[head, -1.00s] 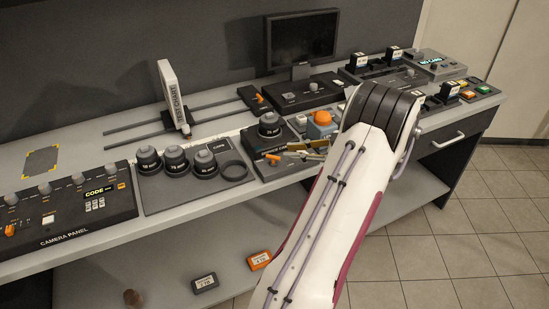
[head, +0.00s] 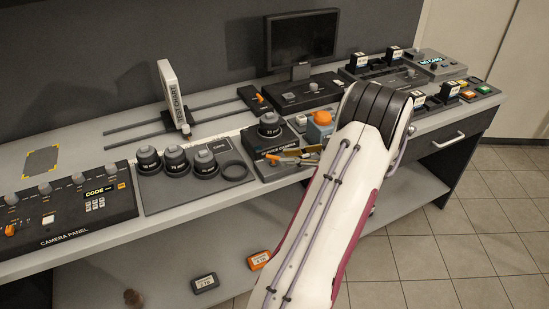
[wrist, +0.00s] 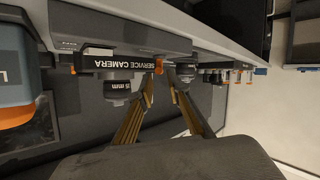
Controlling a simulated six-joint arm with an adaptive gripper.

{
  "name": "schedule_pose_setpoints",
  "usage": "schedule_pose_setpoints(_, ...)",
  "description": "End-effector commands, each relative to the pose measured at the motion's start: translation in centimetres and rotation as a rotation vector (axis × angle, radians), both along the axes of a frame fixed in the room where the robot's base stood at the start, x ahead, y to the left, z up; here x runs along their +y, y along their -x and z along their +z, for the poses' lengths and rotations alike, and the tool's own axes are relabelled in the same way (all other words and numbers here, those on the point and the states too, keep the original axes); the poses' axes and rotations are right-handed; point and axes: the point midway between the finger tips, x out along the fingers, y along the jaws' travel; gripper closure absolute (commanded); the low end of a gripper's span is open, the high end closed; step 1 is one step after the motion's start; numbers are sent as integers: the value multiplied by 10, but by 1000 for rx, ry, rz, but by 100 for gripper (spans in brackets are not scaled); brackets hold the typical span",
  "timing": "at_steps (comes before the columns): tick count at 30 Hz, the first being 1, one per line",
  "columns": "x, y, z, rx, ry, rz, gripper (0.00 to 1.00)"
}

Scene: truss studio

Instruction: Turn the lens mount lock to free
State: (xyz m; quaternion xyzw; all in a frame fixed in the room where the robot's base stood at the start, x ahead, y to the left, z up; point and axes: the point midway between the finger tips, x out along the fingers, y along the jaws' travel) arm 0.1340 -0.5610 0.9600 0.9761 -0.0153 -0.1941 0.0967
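The service camera (head: 262,143) is a dark box on the bench with a lens (head: 270,125) standing on it. An orange lever (head: 272,158), apparently the lens mount lock, is at its front left. In the wrist view the service camera (wrist: 125,64) shows at the upper left, with a lens marked in mm (wrist: 118,88) and an orange tip (wrist: 159,66). My gripper (wrist: 163,84) has its two brown fingers apart, with the orange tip just beyond their ends. In the head view my gripper (head: 308,154) is beside the camera's front right; contact cannot be told.
Several lenses (head: 175,160) and an empty ring stand on a mat to the left. An orange dome (head: 320,120) is just behind my gripper. A monitor (head: 302,40) and a test chart (head: 170,92) stand at the back. Two small boxes (head: 205,282) lie on the lower shelf.

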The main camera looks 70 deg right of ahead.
Motion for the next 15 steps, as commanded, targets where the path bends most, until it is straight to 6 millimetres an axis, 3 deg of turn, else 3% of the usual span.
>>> schedule_pose_setpoints(15,-3,-49,-20,1,-1,-1,83)
